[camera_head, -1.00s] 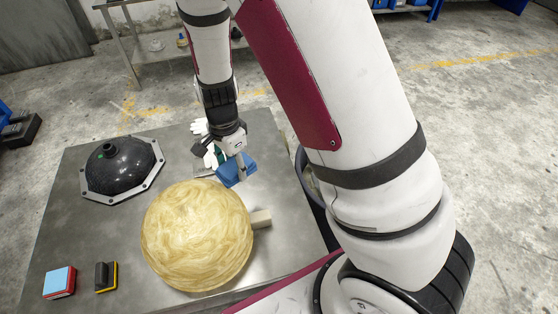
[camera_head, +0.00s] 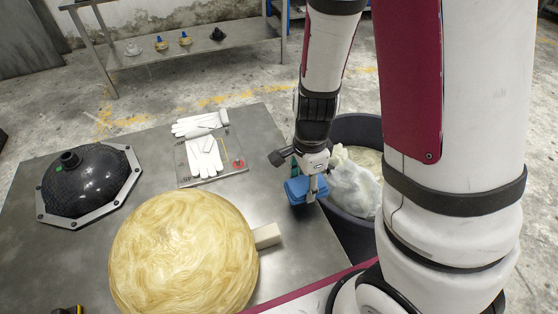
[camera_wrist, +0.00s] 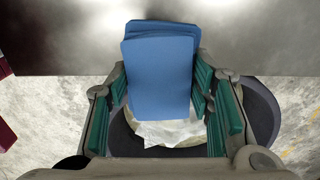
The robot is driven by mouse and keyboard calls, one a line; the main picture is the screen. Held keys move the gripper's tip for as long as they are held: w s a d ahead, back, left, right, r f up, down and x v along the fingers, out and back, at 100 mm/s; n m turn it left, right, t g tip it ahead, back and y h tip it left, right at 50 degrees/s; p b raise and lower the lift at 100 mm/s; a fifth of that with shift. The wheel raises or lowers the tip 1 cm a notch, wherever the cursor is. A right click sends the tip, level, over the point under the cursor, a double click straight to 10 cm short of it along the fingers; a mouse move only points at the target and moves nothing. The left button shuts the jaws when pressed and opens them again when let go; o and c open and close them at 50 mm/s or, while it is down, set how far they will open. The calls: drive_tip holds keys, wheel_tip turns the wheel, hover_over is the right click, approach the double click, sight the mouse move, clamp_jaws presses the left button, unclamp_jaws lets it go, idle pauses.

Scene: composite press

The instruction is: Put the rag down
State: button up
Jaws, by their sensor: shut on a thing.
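The rag is a folded blue cloth (camera_head: 302,190). My gripper (camera_head: 311,186) is shut on it and holds it by the right edge of the metal table (camera_head: 270,130), close to the dark bin. In the wrist view the blue rag (camera_wrist: 160,75) sits between the green-padded fingers (camera_wrist: 162,98), with the table's edge behind it and the bin's opening below. I cannot tell the exact height of the rag above the table.
A dark round bin (camera_head: 352,222) with a whitish plastic bag (camera_head: 354,186) inside stands right of the table. A yellowish dome (camera_head: 185,252) with a pale block (camera_head: 267,236), a black dome (camera_head: 88,182) and white gloves (camera_head: 204,155) on a clear plate occupy the table.

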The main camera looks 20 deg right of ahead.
drive_tip(key=w, duration=0.5)
drive_tip(key=w+a+f+b, duration=0.1)
drive_tip(key=w, duration=0.3)
drive_tip(key=w+a, duration=0.1)
drive_tip(key=w, duration=0.4)
drive_tip(key=shift+w+f, duration=0.2)
drive_tip(key=shift+w, duration=0.1)
drive_tip(key=shift+w+f, duration=0.2)
drive_tip(key=shift+f, duration=0.1)
drive_tip(key=shift+a+f+b, duration=0.1)
drive_tip(key=shift+f+b, duration=0.5)
drive_tip(key=shift+f, duration=0.85)
drive_tip(key=shift+f, duration=0.2)
drive_tip(key=o, duration=1.3)
drive_tip(key=shift+c, duration=0.2)
